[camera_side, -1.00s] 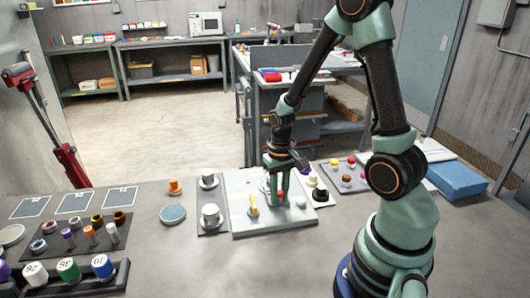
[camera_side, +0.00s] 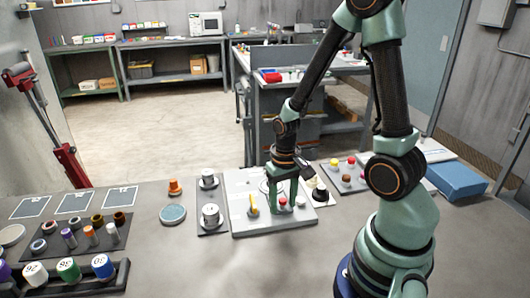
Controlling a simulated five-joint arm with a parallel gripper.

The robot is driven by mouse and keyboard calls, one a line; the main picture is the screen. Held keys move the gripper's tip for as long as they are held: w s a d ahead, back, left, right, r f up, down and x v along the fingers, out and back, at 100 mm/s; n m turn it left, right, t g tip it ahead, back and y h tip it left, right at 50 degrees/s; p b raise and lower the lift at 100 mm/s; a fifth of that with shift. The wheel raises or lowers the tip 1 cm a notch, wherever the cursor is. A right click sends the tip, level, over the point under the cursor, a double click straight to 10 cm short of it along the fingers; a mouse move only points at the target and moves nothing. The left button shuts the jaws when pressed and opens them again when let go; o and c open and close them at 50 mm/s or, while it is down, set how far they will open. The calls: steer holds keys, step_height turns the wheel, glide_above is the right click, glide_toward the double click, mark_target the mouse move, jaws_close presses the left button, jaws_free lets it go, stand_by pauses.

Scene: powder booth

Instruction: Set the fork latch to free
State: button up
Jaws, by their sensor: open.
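A white panel (camera_side: 240,228) lies on the bench in the middle. On it stand a yellow lever (camera_side: 253,205), tilted slightly, and a red-topped part (camera_side: 284,202). I cannot tell for certain which of these belongs to the fork latch, and no marking for free can be read. My gripper (camera_side: 282,207) is open, pointing down low over the panel, to the right of the yellow lever. Its fingers stand on either side of the red-topped part in the picture; whether they touch it cannot be told. The gripper hides part of the panel behind it.
A grey plate with metal knobs (camera_side: 210,216) lies left of the panel. A black knob (camera_side: 320,195) and a plate of coloured buttons (camera_side: 347,179) lie to the right. An orange part (camera_side: 174,187) and a round blue-grey disc (camera_side: 172,214) stand left.

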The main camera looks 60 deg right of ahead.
step_height(320, 180, up, 12)
stand_by(0.6)
steer(key=w+a+r+n+t, duration=0.1)
steer(key=a+r+n+t, duration=0.4)
steer(key=a+r, duration=0.4)
steer(key=shift+n+t, duration=0.3)
steer(key=shift+n, duration=0.2)
